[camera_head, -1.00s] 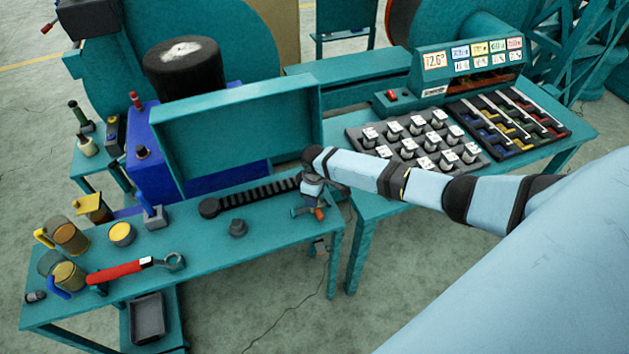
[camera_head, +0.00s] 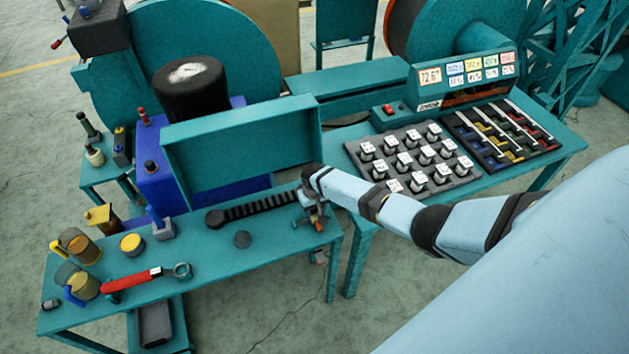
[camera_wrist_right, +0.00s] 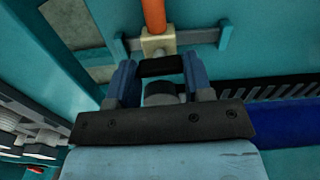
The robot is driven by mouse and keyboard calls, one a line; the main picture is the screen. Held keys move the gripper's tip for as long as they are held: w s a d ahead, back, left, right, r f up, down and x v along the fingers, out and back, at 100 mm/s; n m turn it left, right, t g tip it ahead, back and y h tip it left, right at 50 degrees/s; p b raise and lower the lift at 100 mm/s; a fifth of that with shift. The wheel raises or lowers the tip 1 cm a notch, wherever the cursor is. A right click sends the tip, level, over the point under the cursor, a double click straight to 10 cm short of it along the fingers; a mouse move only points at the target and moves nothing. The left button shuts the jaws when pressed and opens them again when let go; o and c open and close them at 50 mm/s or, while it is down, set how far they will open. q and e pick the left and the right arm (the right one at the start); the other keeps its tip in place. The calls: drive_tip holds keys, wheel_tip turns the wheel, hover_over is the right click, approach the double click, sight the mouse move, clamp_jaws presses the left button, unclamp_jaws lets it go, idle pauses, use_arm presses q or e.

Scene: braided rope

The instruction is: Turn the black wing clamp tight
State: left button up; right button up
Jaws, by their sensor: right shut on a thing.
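The black wing clamp (camera_wrist_right: 161,66) shows in the right wrist view as a dark bar between the two blue fingers. My right gripper (camera_wrist_right: 160,76) is shut on it. Just beyond it are a brass block (camera_wrist_right: 158,42), an orange rod (camera_wrist_right: 153,14) and a grey crossbar (camera_wrist_right: 203,37). In the head view my right gripper (camera_head: 312,209) is at the right end of the front teal bench (camera_head: 270,251), pointing down. The clamp is too small and covered there to make out. My left gripper is not in view.
A black ribbed strip (camera_head: 262,209) and a dark knob (camera_head: 242,239) lie left of the gripper. A raised teal panel (camera_head: 240,140) stands behind it. A red-handled wrench (camera_head: 140,278) and several cups are farther left. A tray of labelled pegs (camera_head: 415,158) is to the right.

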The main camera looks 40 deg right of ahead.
drive_tip(key=shift+m, duration=0.3)
idle(0.4)
drive_tip(key=o, duration=0.9)
wheel_tip(320, 180, up, 14)
drive_tip(key=shift+f+p, duration=0.1)
drive_tip(key=shift+p, duration=0.25)
